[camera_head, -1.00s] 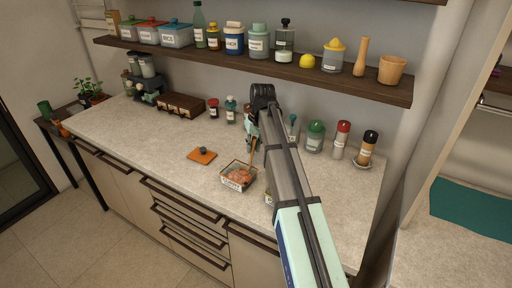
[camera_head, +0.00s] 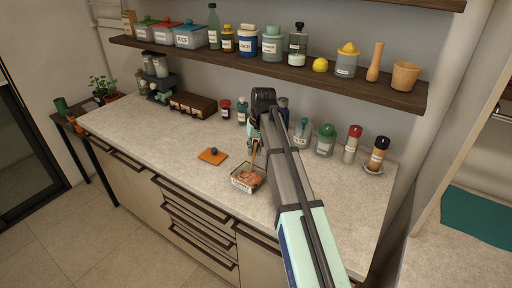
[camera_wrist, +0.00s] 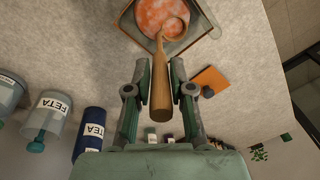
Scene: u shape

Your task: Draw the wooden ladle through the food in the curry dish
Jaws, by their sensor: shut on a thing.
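The curry dish (camera_head: 237,182) is a small clear rectangular container with a label on its front, on the counter left of my arm. Orange-red food (camera_head: 249,178) lies in it and also shows in the wrist view (camera_wrist: 150,14). The wooden ladle (camera_wrist: 161,84) has its round bowl in the food and its handle between my fingers. My gripper (camera_wrist: 158,75) is shut on the ladle handle. In the head view the ladle (camera_head: 254,157) rises steeply from the dish, and my arm hides part of the gripper.
An orange board with a dark knob (camera_head: 212,156) lies left of the dish. Jars and shakers (camera_head: 325,140) stand along the wall at right. A brown case (camera_head: 192,105) stands at the back. A shelf (camera_head: 270,68) runs above. The front left counter is clear.

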